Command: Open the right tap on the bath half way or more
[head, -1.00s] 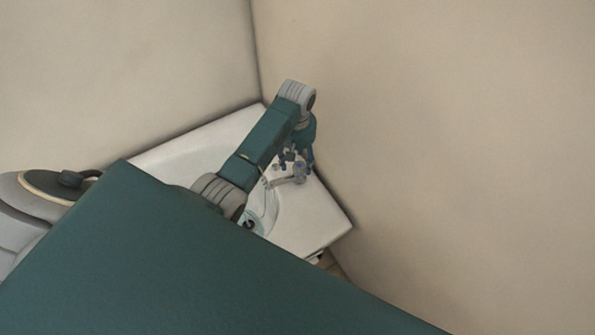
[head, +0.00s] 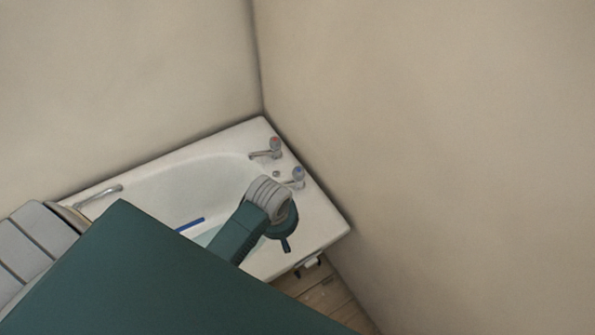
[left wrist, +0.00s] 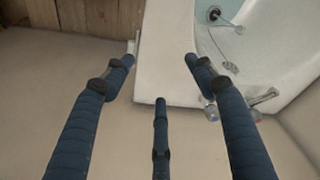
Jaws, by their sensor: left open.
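The white bath (head: 315,215) stands in the corner with two taps at its far right end. The right tap (head: 298,176) has a blue-marked knob; the other tap (head: 274,147) has a red-marked knob. My left gripper (head: 286,243) is over the bath's near right rim, apart from the taps. In the left wrist view, its fingers (left wrist: 160,72) are spread and empty above the white rim. There, the blue-marked right tap (left wrist: 211,113) is partly behind a finger. I cannot tell how far its knob is turned. My right gripper is out of view.
Walls meet behind the bath and run close past the tap end. A metal grab handle (head: 100,196) is on the bath's left side. A blue bar (head: 190,223) shows inside the bath. The wooden floor (head: 320,292) lies below the near right corner.

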